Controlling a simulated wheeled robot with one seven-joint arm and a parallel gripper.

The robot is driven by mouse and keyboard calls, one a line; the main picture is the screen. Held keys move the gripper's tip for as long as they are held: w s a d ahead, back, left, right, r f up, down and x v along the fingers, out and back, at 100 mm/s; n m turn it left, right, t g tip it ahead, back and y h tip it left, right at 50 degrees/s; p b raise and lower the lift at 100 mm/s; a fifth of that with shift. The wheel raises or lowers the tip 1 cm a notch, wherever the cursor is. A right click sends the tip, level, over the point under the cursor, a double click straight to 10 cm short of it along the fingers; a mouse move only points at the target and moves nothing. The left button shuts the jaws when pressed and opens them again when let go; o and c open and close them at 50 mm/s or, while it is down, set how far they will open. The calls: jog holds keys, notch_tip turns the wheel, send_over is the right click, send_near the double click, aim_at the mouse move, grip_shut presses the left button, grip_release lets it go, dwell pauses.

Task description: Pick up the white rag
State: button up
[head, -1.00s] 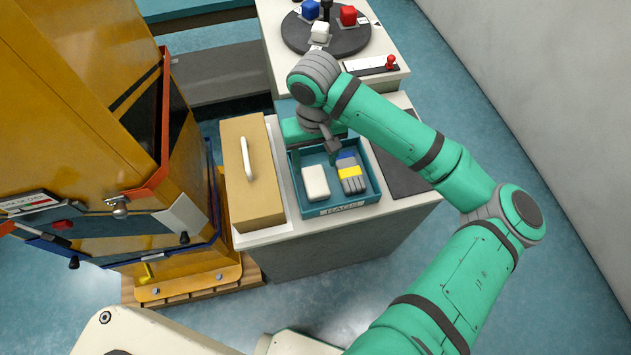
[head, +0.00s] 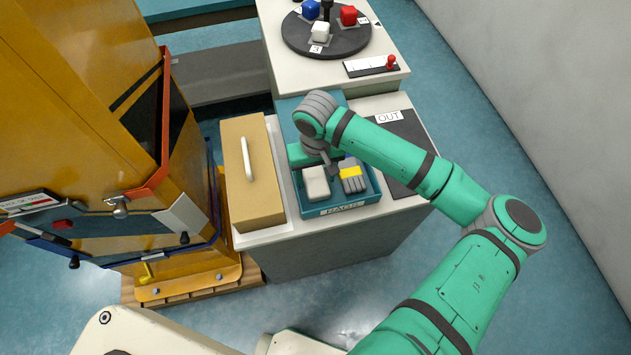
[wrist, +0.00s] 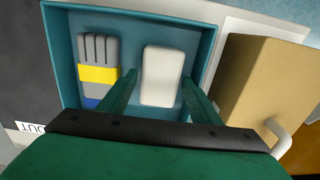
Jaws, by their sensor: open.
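The white rag (head: 316,184) lies folded in the left part of the teal tray labelled RAGS (head: 343,208). It also shows in the wrist view (wrist: 161,76), upright in the picture between my two fingers. My gripper (wrist: 158,88) is open, with one finger on each side of the rag. I cannot tell whether the fingers touch it. In the head view my gripper (head: 326,168) is over the tray, just behind the rag and partly hiding the tray. A grey rag with a yellow band (head: 353,177) lies to the right of the white one.
A tan box with a white handle (head: 250,175) stands left of the tray. A dark OUT mat (head: 408,160) lies to the right. Behind are a round turntable with coloured cubes (head: 325,42) and a red-knobbed lever (head: 390,63). A yellow cabinet (head: 70,100) stands at left.

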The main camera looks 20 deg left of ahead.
aim_at(315, 180)
jog(key=c, duration=0.8)
jog(key=shift+r, duration=0.15)
notch_tip(315, 180, up, 18)
jog(key=shift+f, duration=0.1)
jog(key=shift+o, duration=0.4)
